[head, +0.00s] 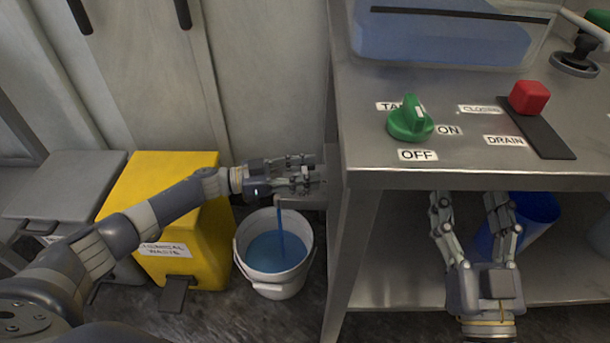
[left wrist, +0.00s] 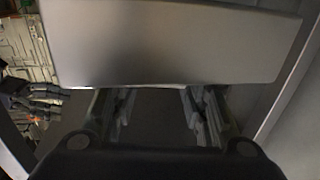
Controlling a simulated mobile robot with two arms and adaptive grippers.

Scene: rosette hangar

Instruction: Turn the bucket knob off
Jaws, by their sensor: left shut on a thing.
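The white bucket (head: 275,284) stands on the floor left of the metal bench. A stream of blue liquid (head: 281,232) falls into the blue liquid in it. My left gripper (head: 308,172) is above the bucket at the bench's side, shut on the metal tap fitting (head: 318,188). The fingers hide most of the fitting, so its knob is not clear. In the left wrist view my left fingers (left wrist: 158,108) show below a grey metal plate (left wrist: 170,45). My right gripper (head: 472,208) has its fingers apart and empty, below the bench's front edge.
A green knob (head: 409,122) sits on the bench top (head: 370,150) among ON, OFF and other labels. A red block (head: 529,97) stands right of it. A yellow bin (head: 205,240) is left of the bucket. A blue container (head: 535,210) is on the lower shelf.

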